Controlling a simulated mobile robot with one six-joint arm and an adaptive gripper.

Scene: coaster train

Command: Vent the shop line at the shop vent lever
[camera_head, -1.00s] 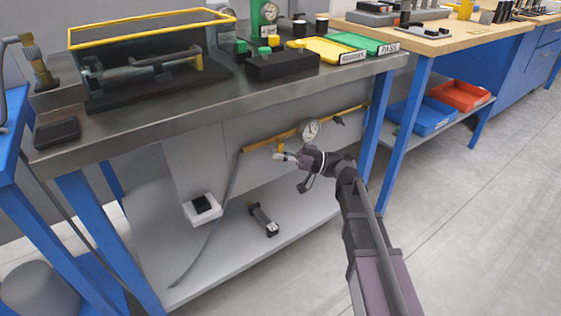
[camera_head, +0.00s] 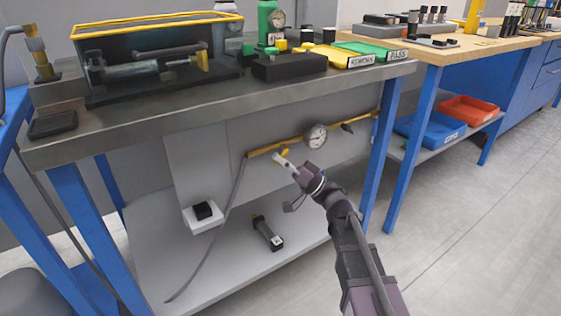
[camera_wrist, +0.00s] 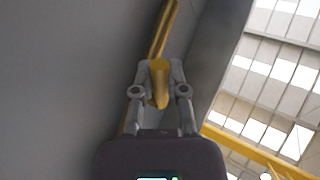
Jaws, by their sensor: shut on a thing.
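The brass-yellow shop line (camera_head: 290,142) runs along the panel under the steel bench. A small yellow lever (camera_head: 284,153) sits on it, left of the round gauge (camera_head: 316,136). My gripper (camera_head: 281,160) reaches it from below right, its body tilted up and to the left. In the wrist view the two grey fingers (camera_wrist: 160,85) are shut on the yellow lever (camera_wrist: 159,88), one on each side, with the line (camera_wrist: 162,35) behind. The fingers partly cover the lever in the head view, so its exact angle is hard to tell.
A grey hose (camera_head: 222,225) hangs from the line's left end. The lower shelf (camera_head: 190,285) holds a dark cylinder-like part (camera_head: 267,232) and a white block with a black top (camera_head: 202,214). The bench's blue leg (camera_head: 380,160) stands right of my arm.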

